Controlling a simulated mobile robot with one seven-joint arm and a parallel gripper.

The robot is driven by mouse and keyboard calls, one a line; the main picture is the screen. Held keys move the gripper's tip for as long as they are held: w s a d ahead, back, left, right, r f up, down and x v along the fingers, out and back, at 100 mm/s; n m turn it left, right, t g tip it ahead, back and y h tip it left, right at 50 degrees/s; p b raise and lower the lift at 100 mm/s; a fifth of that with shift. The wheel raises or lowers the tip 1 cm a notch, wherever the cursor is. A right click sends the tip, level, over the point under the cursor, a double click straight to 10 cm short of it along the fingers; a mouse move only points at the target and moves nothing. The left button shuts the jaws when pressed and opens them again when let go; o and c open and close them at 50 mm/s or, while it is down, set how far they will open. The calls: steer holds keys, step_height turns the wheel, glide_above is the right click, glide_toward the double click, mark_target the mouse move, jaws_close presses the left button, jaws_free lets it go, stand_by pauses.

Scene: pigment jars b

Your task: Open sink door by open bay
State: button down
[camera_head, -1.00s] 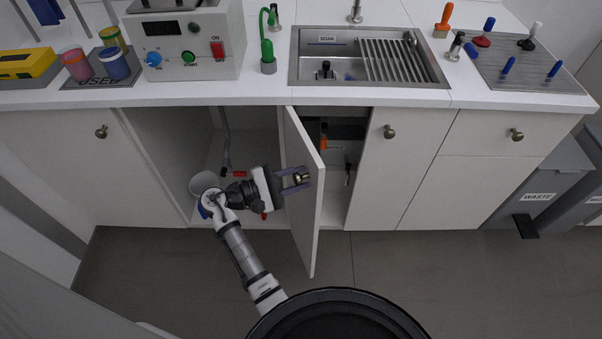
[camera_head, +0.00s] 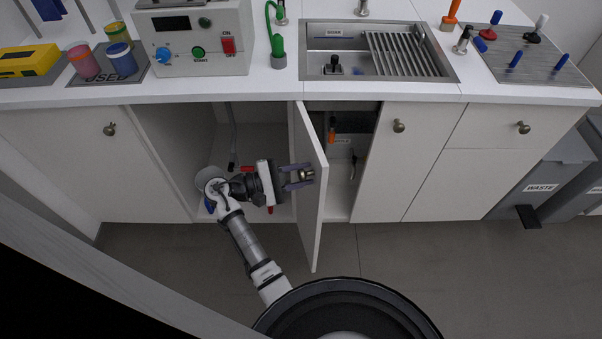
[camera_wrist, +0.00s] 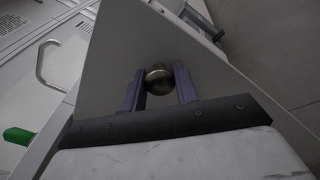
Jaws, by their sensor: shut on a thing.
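The sink door (camera_head: 309,195) is a light grey panel below the sink, swung out far from the cabinet front, roughly edge-on to the head view. Its round brass knob (camera_head: 306,175) is on the face turned left. My gripper (camera_head: 303,176) reaches from the left and is shut on this knob. In the wrist view the knob (camera_wrist: 159,80) lies between both purple fingers, with the door panel (camera_wrist: 125,50) behind it. The open bay (camera_head: 262,135) is left of the door, and my arm reaches across its front. The compartment behind the door (camera_head: 340,185) shows partly.
The sink (camera_head: 345,65) is in the white counter above. A closed cabinet door with a knob (camera_head: 399,126) stands right of the sink compartment. A grey waste bin (camera_head: 545,180) is at far right. Grey floor (camera_head: 420,270) is clear in front of the cabinets.

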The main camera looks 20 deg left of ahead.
steer(key=c, duration=1.1)
jaws_free()
steer(key=shift+o, duration=0.2)
steer(key=shift+a, duration=0.1)
steer(key=b+v, duration=0.5)
steer(key=v, duration=0.8)
steer(key=shift+s+a, duration=0.2)
steer(key=shift+s, duration=0.05)
